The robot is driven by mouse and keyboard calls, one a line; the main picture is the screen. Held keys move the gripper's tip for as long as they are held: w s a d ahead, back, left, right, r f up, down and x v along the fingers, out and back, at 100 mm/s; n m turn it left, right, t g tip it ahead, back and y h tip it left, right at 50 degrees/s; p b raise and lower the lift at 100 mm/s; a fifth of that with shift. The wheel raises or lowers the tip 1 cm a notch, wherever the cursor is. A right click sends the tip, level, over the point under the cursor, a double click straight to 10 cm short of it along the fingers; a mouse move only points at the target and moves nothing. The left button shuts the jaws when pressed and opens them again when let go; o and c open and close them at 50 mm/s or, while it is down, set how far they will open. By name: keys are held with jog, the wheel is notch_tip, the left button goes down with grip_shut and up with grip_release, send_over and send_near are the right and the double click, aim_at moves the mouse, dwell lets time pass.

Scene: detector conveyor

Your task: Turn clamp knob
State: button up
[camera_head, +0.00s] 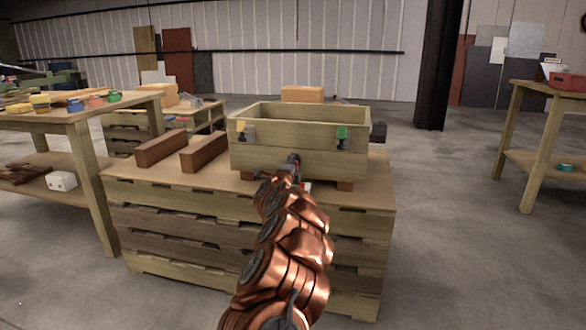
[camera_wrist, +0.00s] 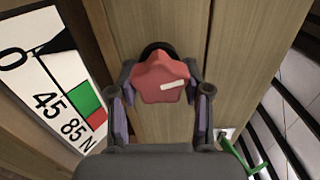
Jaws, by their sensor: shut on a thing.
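A red lobed clamp knob (camera_wrist: 160,78) with a pale mark on its face shows in the wrist view, in front of the wooden box wall. My gripper (camera_wrist: 161,92) has its two fingers on the left and right sides of the knob and is shut on it. In the head view my copper arm reaches to the front of the wooden box (camera_head: 300,158), and my gripper (camera_head: 282,172) is at the box's lower front. The knob is mostly hidden there behind my arm and gripper.
A white dial plate (camera_wrist: 60,85) with numbers and green and red patches lies left of the knob. The box stands on a pallet table (camera_head: 130,182) with brown beams (camera_head: 203,152) at its left. Yellow (camera_head: 241,126) and green (camera_head: 342,132) parts sit on the box front.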

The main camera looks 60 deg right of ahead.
jog(key=o, duration=1.2)
jog(key=shift+s+a, duration=0.1)
jog(key=shift+a, duration=0.05)
jog(key=shift+v, duration=5.8)
jog(key=shift+a, duration=0.1)
